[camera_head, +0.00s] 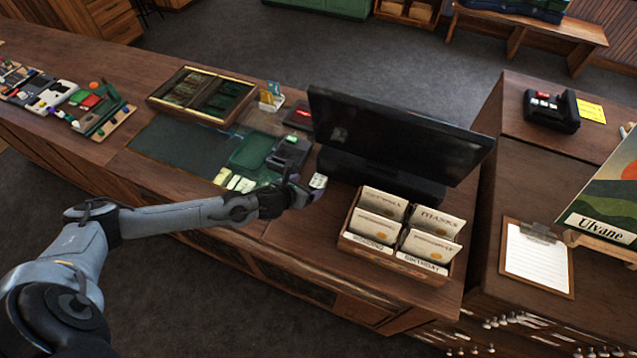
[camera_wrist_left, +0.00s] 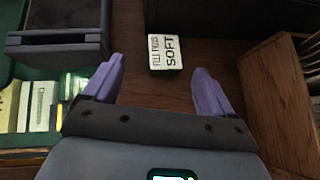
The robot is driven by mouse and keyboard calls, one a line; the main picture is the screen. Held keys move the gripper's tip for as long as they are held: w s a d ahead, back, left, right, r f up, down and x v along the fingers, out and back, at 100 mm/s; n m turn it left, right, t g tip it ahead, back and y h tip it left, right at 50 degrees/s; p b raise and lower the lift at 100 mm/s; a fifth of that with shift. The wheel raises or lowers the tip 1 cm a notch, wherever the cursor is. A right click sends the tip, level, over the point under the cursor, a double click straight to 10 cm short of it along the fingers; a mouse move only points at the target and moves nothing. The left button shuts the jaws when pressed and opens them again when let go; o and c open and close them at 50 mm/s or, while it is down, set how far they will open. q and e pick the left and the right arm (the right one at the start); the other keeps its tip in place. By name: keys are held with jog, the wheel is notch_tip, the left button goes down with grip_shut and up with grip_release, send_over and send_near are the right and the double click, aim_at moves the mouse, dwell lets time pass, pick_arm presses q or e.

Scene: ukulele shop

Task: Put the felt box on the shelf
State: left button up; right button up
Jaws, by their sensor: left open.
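The felt box (camera_head: 318,181) is a small white-topped box standing on the wooden counter, just in front of the dark monitor. In the left wrist view the felt box (camera_wrist_left: 165,52) shows dark lettering that includes "SOFT". My left gripper (camera_head: 303,192) is beside the box, low over the counter. In the wrist view its two purple fingers (camera_wrist_left: 158,72) are spread, with the box ahead of and between their tips, and nothing is held. I cannot tell which surface is the shelf. My right gripper is not in view.
A wooden card rack (camera_head: 349,240) stands close on the right of the gripper, and the monitor (camera_head: 395,130) behind it. A dark card device (camera_head: 290,152) and a green tray (camera_head: 251,150) are on the left. A clipboard (camera_head: 538,258) lies on the right-hand counter.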

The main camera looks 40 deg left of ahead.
aim_at(317, 182)
pick_arm(q)
jog(key=shift+x, duration=1.05)
jog(key=x, duration=0.2)
jog(key=shift+w+d+f+p, duration=0.2)
jog(key=shift+w+d+p, duration=0.1)
jog(key=shift+w+p, duration=0.1)
jog(key=shift+w+f, duration=0.3)
jog(key=shift+c, duration=0.2)
jog(key=c, duration=1.2)
jog(key=shift+r, duration=0.1)
jog(key=shift+c, duration=0.2)
